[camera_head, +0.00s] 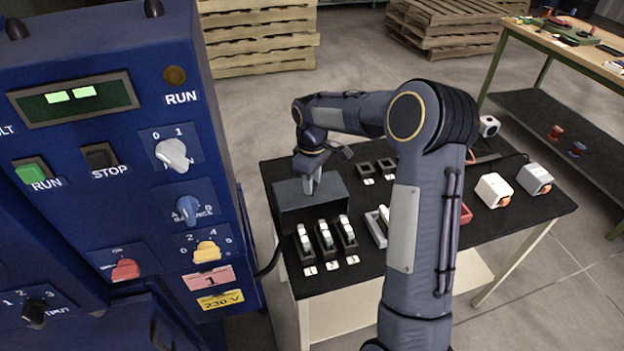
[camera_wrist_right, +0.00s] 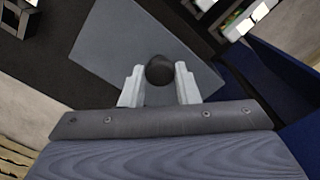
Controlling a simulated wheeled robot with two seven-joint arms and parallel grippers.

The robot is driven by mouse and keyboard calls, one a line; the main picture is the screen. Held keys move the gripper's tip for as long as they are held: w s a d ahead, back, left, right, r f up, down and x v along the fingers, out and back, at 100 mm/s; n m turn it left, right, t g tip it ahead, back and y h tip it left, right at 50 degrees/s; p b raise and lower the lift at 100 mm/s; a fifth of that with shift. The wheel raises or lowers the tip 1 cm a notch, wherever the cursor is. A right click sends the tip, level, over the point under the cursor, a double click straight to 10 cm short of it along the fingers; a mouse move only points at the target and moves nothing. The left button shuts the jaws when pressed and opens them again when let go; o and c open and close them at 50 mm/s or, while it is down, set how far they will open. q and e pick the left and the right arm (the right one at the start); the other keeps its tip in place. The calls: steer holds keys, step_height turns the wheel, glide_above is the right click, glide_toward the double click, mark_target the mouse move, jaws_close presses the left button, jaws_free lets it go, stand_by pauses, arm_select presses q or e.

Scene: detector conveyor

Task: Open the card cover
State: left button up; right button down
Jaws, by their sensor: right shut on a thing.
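The card cover looks to be the dark grey box-shaped lid (camera_head: 291,196) at the far left of the black table. In the right wrist view its flat grey top (camera_wrist_right: 120,38) fills the middle, with a round black knob (camera_wrist_right: 160,69) standing on it. My right gripper (camera_head: 311,186) reaches down onto the cover from above. In the right wrist view its pale fingers (camera_wrist_right: 160,84) are shut on the knob, one on each side. The cover appears to rest on the table. What is under it is hidden. My left gripper is not in view.
A blue control panel (camera_head: 100,130) with knobs and buttons stands close on the left. On the black table (camera_head: 420,268), several white-and-black card modules (camera_head: 325,237) stand in front of the cover. White boxes (camera_head: 493,189) are at the right. My right arm crosses the table's middle.

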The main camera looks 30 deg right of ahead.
steer(key=shift+s, duration=0.15)
steer(key=c, duration=1.1)
jaws_free()
step_height(320, 180, up, 8)
steer(key=shift+f, duration=0.25)
steer(key=shift+r, duration=0.2)
